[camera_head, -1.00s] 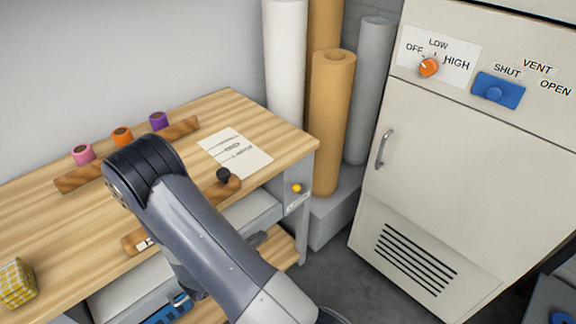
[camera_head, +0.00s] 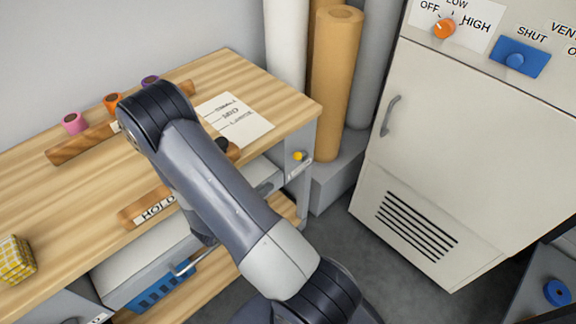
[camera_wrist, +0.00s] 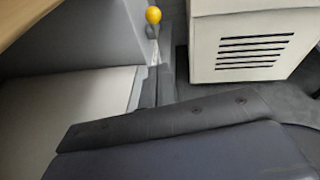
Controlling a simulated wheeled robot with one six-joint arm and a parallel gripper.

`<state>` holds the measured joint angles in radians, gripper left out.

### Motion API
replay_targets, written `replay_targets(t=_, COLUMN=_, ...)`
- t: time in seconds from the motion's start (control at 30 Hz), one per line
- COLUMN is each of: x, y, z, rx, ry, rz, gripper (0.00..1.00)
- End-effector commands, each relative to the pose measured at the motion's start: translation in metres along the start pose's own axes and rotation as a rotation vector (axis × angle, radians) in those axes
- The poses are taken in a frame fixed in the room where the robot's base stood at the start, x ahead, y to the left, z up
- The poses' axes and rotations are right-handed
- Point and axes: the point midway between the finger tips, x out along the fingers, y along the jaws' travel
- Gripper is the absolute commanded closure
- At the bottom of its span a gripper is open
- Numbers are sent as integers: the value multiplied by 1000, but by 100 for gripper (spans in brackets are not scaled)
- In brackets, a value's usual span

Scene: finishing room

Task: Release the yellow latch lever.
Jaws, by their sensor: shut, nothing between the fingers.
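The yellow latch lever shows as a round yellow knob (camera_head: 299,156) on the grey end panel of the workbench, below its right corner. It also shows near the top of the wrist view (camera_wrist: 153,15), on a pale stem. My gripper (camera_wrist: 156,72) is shut and empty, its dark fingers pointing toward the knob from below in the wrist view, with a gap between them. In the head view my arm hides most of the gripper.
The wooden bench (camera_head: 75,205) carries colored rolls, a paper sheet (camera_head: 235,118) and a yellow checked block (camera_head: 15,260). Tall rolls (camera_head: 336,90) stand behind the bench's corner. A pale cabinet (camera_head: 440,150) stands right, with open floor before it.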

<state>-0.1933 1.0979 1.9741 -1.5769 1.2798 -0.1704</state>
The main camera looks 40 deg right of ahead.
Motion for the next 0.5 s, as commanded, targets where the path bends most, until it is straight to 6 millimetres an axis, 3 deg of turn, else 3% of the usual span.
replay_targets(t=0.5, x=83, y=-1, z=6, rx=4, ry=0, rz=-3, gripper=100)
